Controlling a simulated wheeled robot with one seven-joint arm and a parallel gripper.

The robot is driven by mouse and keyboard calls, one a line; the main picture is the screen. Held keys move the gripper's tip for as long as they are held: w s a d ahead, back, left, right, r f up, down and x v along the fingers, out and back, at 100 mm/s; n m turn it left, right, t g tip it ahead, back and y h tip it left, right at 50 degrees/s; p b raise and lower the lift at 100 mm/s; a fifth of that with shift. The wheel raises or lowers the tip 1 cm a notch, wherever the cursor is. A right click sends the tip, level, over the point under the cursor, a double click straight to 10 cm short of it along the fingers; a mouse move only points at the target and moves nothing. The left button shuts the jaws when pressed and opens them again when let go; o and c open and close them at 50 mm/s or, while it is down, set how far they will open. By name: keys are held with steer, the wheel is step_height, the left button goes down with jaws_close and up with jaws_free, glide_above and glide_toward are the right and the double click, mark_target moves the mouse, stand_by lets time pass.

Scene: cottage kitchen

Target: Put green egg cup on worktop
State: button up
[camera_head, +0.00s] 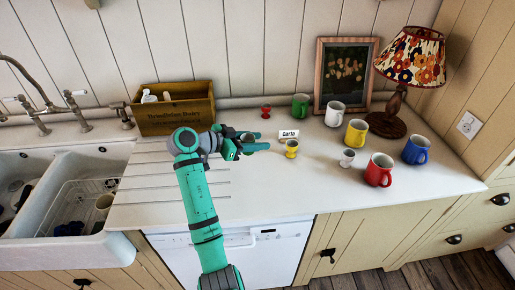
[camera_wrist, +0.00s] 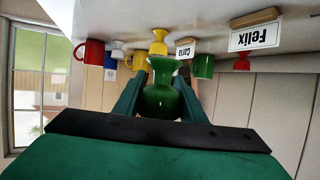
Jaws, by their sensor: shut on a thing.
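The green egg cup (camera_wrist: 160,100) is between the fingers of my gripper (camera_wrist: 160,88), which is shut on it. The wrist picture is upside down, with the worktop along its top. In the head view my gripper (camera_head: 259,143) is over the middle of the white worktop (camera_head: 255,192), with the cup mostly hidden among the fingers. A yellow egg cup (camera_head: 291,148) stands just right of the fingertips, and a name card reading Carla (camera_head: 288,134) is behind it. I cannot tell whether the green cup touches the worktop.
A Felix card (camera_wrist: 254,36) shows in the wrist view. A red egg cup (camera_head: 266,111) and green mug (camera_head: 300,105) stand behind. Right are a white egg cup (camera_head: 347,158), several mugs and a lamp (camera_head: 408,58). A wooden box (camera_head: 175,112) and sink (camera_head: 68,190) are left. The front worktop is clear.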

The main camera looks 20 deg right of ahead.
glide_above(254, 155)
step_height(254, 155, down, 7)
steer(key=shift+w+r, duration=0.1)
steer(key=shift+r, duration=0.1)
steer(key=shift+f, duration=1.65)
steer(key=shift+f, duration=0.15)
steer(key=o, duration=1.1)
steer(key=shift+a+r, duration=0.25)
steer(key=v, duration=1.1)
steer(key=shift+a+r, duration=0.1)
steer(key=shift+a, duration=0.15)
